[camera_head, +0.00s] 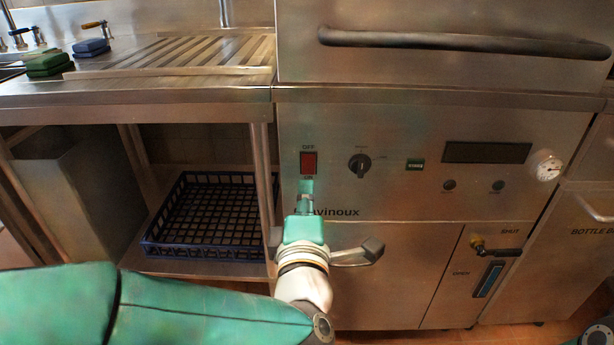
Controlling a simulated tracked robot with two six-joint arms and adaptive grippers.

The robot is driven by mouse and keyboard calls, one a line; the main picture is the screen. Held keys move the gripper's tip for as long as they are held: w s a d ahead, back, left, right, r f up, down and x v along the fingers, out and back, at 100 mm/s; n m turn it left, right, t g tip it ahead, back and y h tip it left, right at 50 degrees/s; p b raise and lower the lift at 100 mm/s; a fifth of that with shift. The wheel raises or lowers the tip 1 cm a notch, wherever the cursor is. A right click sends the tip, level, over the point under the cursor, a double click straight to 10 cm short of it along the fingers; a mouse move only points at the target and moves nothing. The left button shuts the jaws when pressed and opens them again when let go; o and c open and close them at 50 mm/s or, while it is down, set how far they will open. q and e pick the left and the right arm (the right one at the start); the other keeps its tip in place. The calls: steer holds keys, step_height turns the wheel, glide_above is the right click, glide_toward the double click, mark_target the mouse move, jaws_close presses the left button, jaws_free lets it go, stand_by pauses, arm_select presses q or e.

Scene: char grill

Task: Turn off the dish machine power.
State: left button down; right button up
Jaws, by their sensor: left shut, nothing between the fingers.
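The dish machine (420,215) is a stainless steel unit with a control panel facing me. Its power switch (309,163) is a red rocker under the word OFF, at the left of the panel. My left gripper (306,188) is shut and empty, with its tips just below the switch in the picture. I cannot tell whether the tips touch the panel. The gripper partly covers the maker's name and the lower edge of the switch. The left arm crosses the bottom left. My right gripper is not in view.
A long handle (460,41) spans the hood above. A dark blue rack (160,248) sits on the shelf at left.

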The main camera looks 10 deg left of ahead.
arm_select(q)
steer(key=v, duration=0.2)
steer(key=r+v, duration=0.1)
steer(key=v, duration=0.1)
steer(key=shift+s+d+p, duration=0.1)
steer(key=shift+s+p, duration=0.2)
steer(key=shift+s, duration=0.1)
